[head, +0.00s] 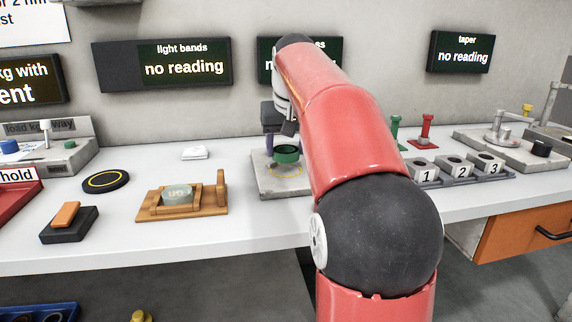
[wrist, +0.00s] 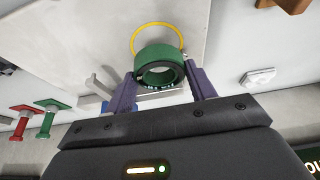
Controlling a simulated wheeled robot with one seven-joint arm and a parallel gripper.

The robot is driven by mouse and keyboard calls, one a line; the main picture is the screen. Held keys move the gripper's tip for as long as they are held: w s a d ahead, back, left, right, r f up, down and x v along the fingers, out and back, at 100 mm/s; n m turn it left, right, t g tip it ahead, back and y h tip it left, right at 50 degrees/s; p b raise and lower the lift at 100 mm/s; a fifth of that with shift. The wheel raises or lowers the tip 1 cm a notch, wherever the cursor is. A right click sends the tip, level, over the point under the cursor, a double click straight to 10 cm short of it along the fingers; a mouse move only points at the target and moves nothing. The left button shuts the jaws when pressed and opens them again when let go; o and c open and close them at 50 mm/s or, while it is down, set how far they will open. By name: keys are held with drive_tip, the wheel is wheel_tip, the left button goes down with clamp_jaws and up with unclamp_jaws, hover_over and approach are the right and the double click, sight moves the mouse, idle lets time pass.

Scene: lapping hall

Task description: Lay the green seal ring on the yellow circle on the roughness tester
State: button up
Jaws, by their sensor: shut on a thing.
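The green seal ring (head: 287,154) is held in my gripper (head: 283,146) above the grey plate of the roughness tester (head: 266,186). In the wrist view the green seal ring (wrist: 158,66) sits between the two purple fingers of my gripper (wrist: 160,88), which are shut on it. The yellow circle (head: 284,170) is drawn on the tester plate, below the ring in the head view. In the wrist view the yellow circle (wrist: 157,25) shows beyond the ring, partly hidden by it. The ring appears raised off the plate. My red arm hides the right part of the tester.
A wooden cradle with a glass disc (head: 150,213) stands left of the tester. A black disc with a yellow ring (head: 106,181) lies farther left. Numbered blocks (head: 455,172) and red and green handled pieces (head: 427,128) stand to the right. The bench front between is clear.

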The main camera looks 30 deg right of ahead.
sight(285, 168)
drive_tip(key=shift+f+b, duration=0.9)
drive_tip(key=shift+f, duration=0.5)
drive_tip(key=shift+f, duration=0.2)
drive_tip(key=o, duration=1)
drive_tip(key=shift+s+r, duration=0.1)
drive_tip(key=shift+r, duration=0.45)
drive_tip(key=p+v, duration=0.3)
drive_tip(key=v, duration=0.8)
drive_tip(key=shift+s+a+r, duration=0.1)
drive_tip(key=shift+s, duration=0.1)
drive_tip(key=shift+s, duration=0.1)
